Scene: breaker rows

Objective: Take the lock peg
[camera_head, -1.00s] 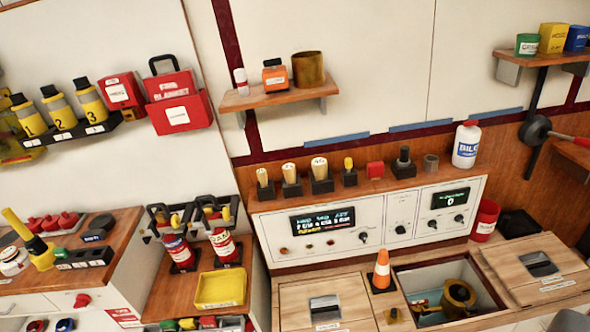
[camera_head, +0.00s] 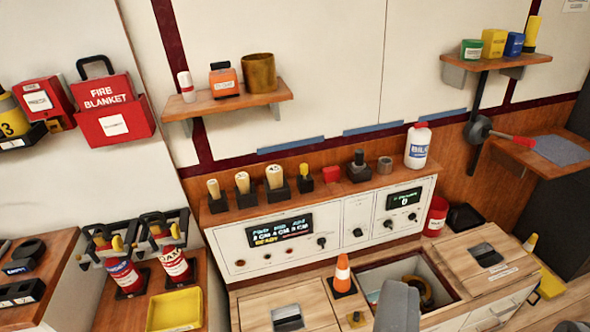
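No label in view reads as lock peg, so I cannot tell for sure which thing it is. A small yellow-topped peg (camera_head: 305,170) stands upright in a black holder on the wooden ledge above the control panel. To its left, three pale pegs, a short one (camera_head: 213,188), a middle one (camera_head: 242,182) and a right one (camera_head: 274,177), stand in black blocks. A blurred grey form (camera_head: 398,305) rises at the bottom edge, in front of the open hatch. It may be part of my arm or gripper; no fingertips can be made out.
A red block (camera_head: 332,172), a black knob (camera_head: 359,160) and a white bottle (camera_head: 418,146) share the ledge. An orange cone (camera_head: 342,273) stands below the panel (camera_head: 268,243), beside the open hatch (camera_head: 372,274). Fire extinguishers (camera_head: 175,262) and a yellow tray (camera_head: 174,310) are at lower left.

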